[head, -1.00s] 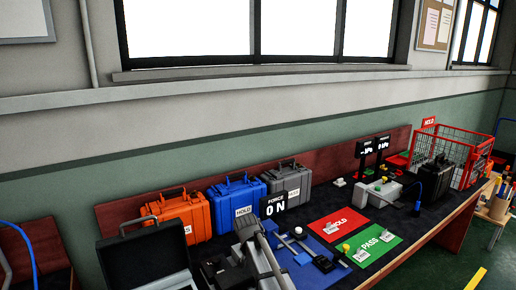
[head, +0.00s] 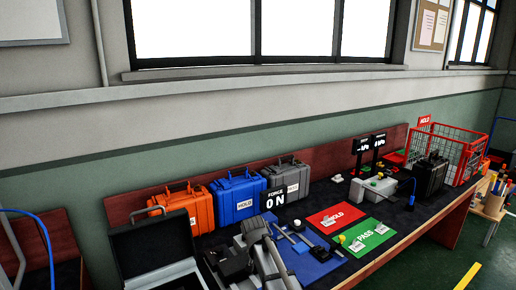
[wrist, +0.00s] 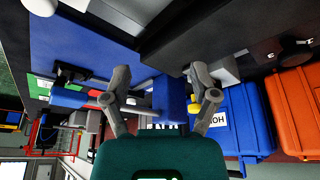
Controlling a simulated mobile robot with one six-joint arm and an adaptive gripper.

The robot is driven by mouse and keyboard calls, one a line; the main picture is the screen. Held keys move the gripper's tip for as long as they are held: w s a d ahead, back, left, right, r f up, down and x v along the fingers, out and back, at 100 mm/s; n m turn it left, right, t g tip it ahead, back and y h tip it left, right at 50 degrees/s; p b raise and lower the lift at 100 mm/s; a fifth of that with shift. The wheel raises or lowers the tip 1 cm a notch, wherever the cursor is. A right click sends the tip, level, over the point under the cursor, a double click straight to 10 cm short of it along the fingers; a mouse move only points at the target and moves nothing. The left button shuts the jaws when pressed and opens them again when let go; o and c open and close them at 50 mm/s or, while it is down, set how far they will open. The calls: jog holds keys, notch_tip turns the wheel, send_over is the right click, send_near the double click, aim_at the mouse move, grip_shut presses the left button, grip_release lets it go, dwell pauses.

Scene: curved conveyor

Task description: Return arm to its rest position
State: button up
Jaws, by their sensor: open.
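My gripper (wrist: 160,76) shows in the wrist view with its two grey fingers spread apart and nothing held between them. A blue block-like part of the bench equipment shows behind the gap; I cannot tell how far away it is. In the head view, a grey jointed link (head: 262,255), which looks like part of my arm, stands at the bottom middle in front of the blue mat (head: 318,262). My fingertips cannot be made out in the head view.
Orange (head: 183,212), blue (head: 237,197) and grey (head: 288,178) cases line the bench's back. An open black case (head: 155,245) stands front left. Red HOLD (head: 335,217) and green PASS (head: 367,238) mats lie right of the blue mat. A red wire basket (head: 458,150) stands far right.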

jog(key=s+d+r+n+g+p, duration=0.1)
jog(key=s+d+r+g+p, duration=0.1)
jog(key=s+d, duration=0.6)
jog(key=s+d+r+n+g+y+p, duration=0.1)
jog(key=s+d+r+p, duration=0.1)
jog(key=s+d, duration=0.6)
jog(key=s+p, duration=0.1)
jog(key=s, duration=0.6)
jog(key=shift+s+d+r+n+g, duration=0.2)
jog(key=shift+n+g, duration=0.1)
jog(key=shift+g, duration=0.1)
